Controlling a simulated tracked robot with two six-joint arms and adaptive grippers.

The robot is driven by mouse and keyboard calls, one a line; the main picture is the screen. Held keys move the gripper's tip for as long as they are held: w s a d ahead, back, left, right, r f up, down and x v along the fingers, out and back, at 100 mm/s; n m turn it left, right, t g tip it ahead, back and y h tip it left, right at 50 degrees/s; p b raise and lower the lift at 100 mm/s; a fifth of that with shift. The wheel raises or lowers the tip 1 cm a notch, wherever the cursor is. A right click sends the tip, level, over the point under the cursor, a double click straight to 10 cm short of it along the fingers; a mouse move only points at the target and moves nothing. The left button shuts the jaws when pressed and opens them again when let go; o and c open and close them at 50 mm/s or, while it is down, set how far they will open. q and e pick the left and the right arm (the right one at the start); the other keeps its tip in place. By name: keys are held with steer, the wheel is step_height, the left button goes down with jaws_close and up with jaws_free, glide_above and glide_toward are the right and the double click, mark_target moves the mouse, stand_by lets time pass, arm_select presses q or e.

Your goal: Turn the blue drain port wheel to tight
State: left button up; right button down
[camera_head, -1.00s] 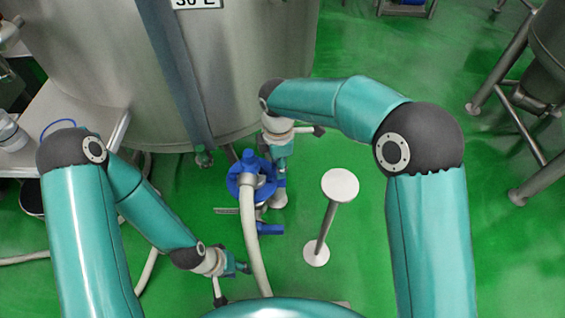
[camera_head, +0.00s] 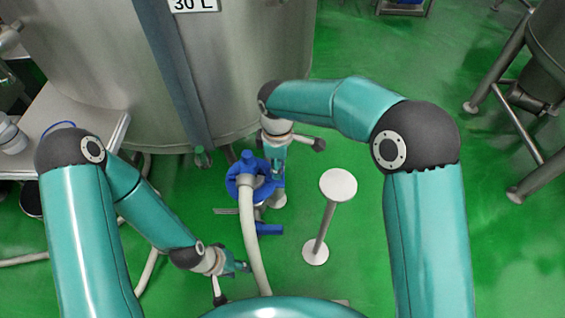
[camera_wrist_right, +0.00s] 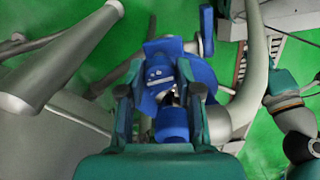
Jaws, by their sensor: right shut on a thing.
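The blue drain port wheel (camera_head: 235,182) is low in front of the tank, at the head of a pale hose. In the right wrist view the blue wheel (camera_wrist_right: 158,78) is between the gripper's two fingers. My right gripper (camera_head: 276,178) is at the wheel's right side and is shut on it. In the right wrist view the fingers of the right gripper (camera_wrist_right: 158,92) sit on either side of blue parts. My left gripper (camera_head: 238,267) is low and left of the hose, away from the wheel. Its fingers are too small to judge.
A large steel tank (camera_head: 110,60) stands behind the wheel. A pale hose (camera_head: 253,245) runs from the wheel toward me. A blue handle (camera_head: 269,229) is below the wheel. A round-topped post (camera_head: 338,185) stands to the right.

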steer(key=m, duration=0.4)
steer(key=shift+a+m, duration=0.3)
steer(key=m, duration=0.4)
steer(key=shift+m, duration=0.3)
steer(key=m+b, duration=0.1)
steer(key=m, duration=0.8)
steer(key=shift+w+r+m, duration=0.1)
steer(key=shift+r+m, duration=0.05)
steer(key=shift+m, duration=0.15)
steer(key=shift+d, duration=0.1)
steer(key=c, duration=0.9)
jaws_free()
steer(key=shift+c, duration=0.2)
steer(key=shift+o, duration=0.8)
